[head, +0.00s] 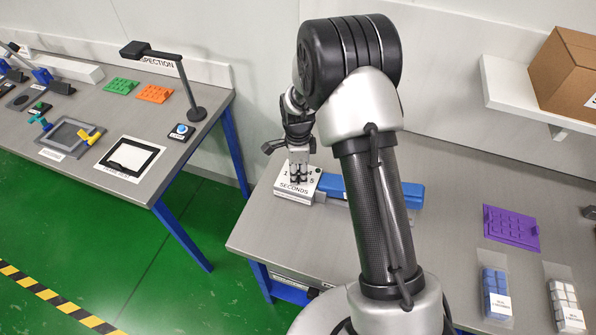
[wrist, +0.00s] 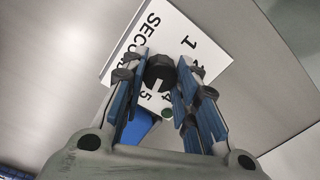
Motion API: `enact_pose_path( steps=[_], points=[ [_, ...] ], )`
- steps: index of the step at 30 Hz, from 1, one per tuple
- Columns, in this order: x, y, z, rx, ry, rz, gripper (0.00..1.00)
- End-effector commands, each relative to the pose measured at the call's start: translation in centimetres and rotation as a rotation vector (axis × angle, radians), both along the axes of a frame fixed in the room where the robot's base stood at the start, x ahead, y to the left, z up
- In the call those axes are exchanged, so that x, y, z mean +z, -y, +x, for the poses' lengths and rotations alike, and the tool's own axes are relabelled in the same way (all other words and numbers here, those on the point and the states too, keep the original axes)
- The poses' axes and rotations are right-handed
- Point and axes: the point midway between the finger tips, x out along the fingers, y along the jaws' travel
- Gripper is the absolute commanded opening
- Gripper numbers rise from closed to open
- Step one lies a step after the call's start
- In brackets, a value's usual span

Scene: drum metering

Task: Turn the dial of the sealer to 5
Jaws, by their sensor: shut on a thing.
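The sealer has a white dial panel (head: 297,196) marked SECONDS and a long blue body (head: 331,187) on the right-hand bench. In the wrist view the panel (wrist: 194,32) shows the digits 1, 4 and 5, and other digits are hidden. The black dial (wrist: 159,70) sits between the fingertips of my gripper (wrist: 163,66), which is shut on it. A white mark on the dial faces the side of the 4 and 5; I cannot tell exactly which digit it meets. In the head view my gripper (head: 299,172) is over the panel, pointing down, and hides the dial.
Right of my arm are a purple tray (head: 511,227), a bag of blue blocks (head: 494,283) and a bag of white blocks (head: 565,298). A cardboard box (head: 567,75) is on the shelf. The inspection bench (head: 83,115) stands left.

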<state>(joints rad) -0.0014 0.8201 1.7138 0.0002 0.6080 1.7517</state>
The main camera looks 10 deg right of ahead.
Motion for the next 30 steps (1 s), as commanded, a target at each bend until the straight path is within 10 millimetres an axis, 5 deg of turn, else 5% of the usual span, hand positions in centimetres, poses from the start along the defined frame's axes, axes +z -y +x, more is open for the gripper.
enact_pose_path(
  steps=[21,22,30],
  points=[
    [0.05,0.03,0.08,-0.077,0.002,0.000,0.04],
    [0.05,0.03,0.08,-0.077,0.002,0.000,0.29],
    [0.03,0.02,0.04,-0.076,0.001,0.000,0.47]
  ],
)
